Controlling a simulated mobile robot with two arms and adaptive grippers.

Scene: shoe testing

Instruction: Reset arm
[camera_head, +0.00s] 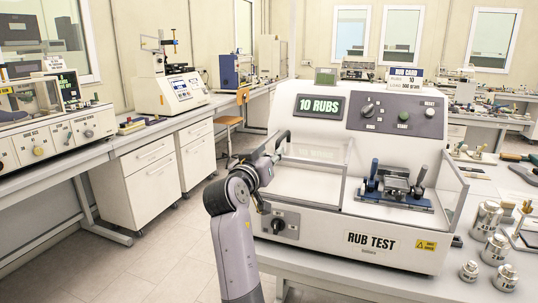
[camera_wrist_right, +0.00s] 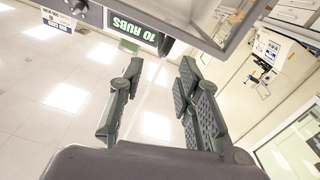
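My right gripper (camera_head: 272,163) is at the left front corner of the white rub test machine (camera_head: 390,243) in the head view. It overlaps the machine's left side panel there, and I cannot tell whether it touches. In the right wrist view the two dark fingers of this gripper (camera_wrist_right: 160,72) stand apart with nothing between them. The wrist view is upside down, with the machine's green "10 RUBS" display (camera_wrist_right: 144,26) at its top. My left gripper is not in view.
The machine has a clamp fixture (camera_head: 395,184) in its open bay and a knob (camera_head: 279,226) at lower left. Metal weights (camera_head: 485,220) stand at right. A bench with instruments (camera_head: 180,90) runs along the left. The floor (camera_head: 150,260) between is clear.

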